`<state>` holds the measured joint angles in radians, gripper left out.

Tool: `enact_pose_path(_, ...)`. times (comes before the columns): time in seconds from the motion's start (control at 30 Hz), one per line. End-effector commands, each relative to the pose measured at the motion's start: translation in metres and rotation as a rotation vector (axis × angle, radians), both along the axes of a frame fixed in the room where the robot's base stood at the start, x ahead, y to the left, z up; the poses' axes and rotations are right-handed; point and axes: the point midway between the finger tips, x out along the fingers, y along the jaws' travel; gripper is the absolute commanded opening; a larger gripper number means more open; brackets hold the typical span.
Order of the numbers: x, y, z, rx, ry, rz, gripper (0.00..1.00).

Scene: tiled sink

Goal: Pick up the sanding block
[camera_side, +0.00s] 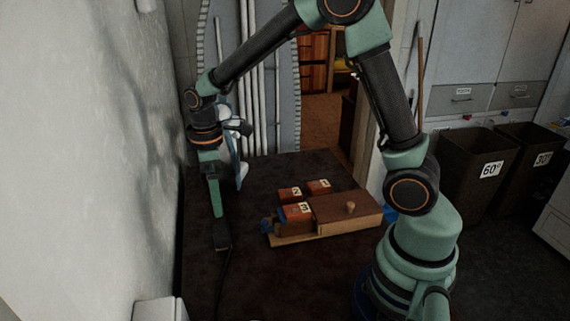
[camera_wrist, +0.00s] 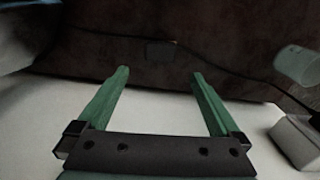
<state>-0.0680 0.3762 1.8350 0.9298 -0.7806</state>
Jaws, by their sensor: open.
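A small dark block (camera_side: 222,243), which I take to be the sanding block, lies on the dark tabletop near the left wall. It is hard to make out against the surface. In the wrist view it is a dark rectangle (camera_wrist: 161,50) just beyond the fingertips, about midway between them. My gripper (camera_side: 217,214) points down above the block, its green fingers overlapping in the side view. In the wrist view the two fingers of my gripper (camera_wrist: 160,73) are spread apart with nothing between them. Whether the tips touch the tabletop cannot be told.
A wooden box (camera_side: 348,212) with a knob and several numbered brown blocks (camera_side: 297,213) stand to the right. A black cable (camera_side: 229,262) runs close beside the dark block. The wall (camera_side: 90,150) is close on the left. A white box (camera_side: 160,309) is at the front.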

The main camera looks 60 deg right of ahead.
Motion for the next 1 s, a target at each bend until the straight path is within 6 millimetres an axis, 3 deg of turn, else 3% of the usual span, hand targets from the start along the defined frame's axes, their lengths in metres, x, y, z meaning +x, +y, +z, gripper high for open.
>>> enact_pose_path(0.3, -0.001, 0.0, -0.051, 0.0, 0.006, 0.0, 1.0)
enact_pose_path(0.57, -0.001, 0.0, -0.07, 0.0, 0.003, -0.001, 1.0)
enact_pose_path(0.8, -0.001, 0.001, -0.103, 0.0, 0.004, -0.001, 1.0)
enact_pose_path(1.0, 0.0, 0.001, -0.117, 0.0, 0.001, -0.001, 1.0)
